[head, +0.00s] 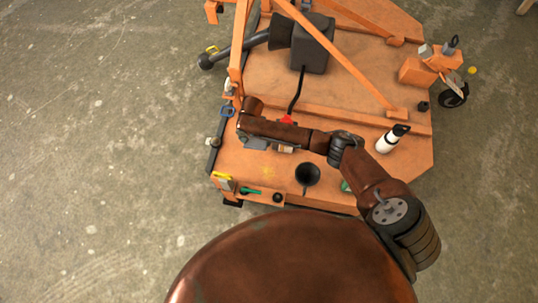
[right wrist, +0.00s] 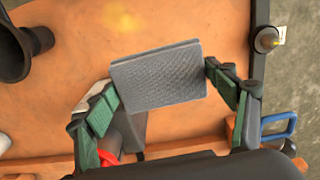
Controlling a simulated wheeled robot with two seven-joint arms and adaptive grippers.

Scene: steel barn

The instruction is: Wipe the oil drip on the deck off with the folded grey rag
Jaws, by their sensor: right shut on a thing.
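The folded grey rag (right wrist: 158,77) is a flat textured pad between the two green fingers of my right gripper (right wrist: 162,88), which is shut on it. In the head view my right gripper (head: 268,144) is over the front part of the orange deck (head: 320,190), and the rag is mostly hidden there. The oil drip (head: 268,172) is a faint yellow smear on the deck, just nearer than the gripper. In the right wrist view the drip (right wrist: 118,14) is a blurred yellow patch at the top edge, apart from the rag. My left gripper is out of view.
A black funnel (head: 307,174) stands right of the drip. A white bottle (head: 391,139) is farther right. A green-handled tool (head: 250,190) and a yellow piece (head: 222,176) lie near the front left edge. Orange bars and a dark engine box (head: 312,45) rise behind.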

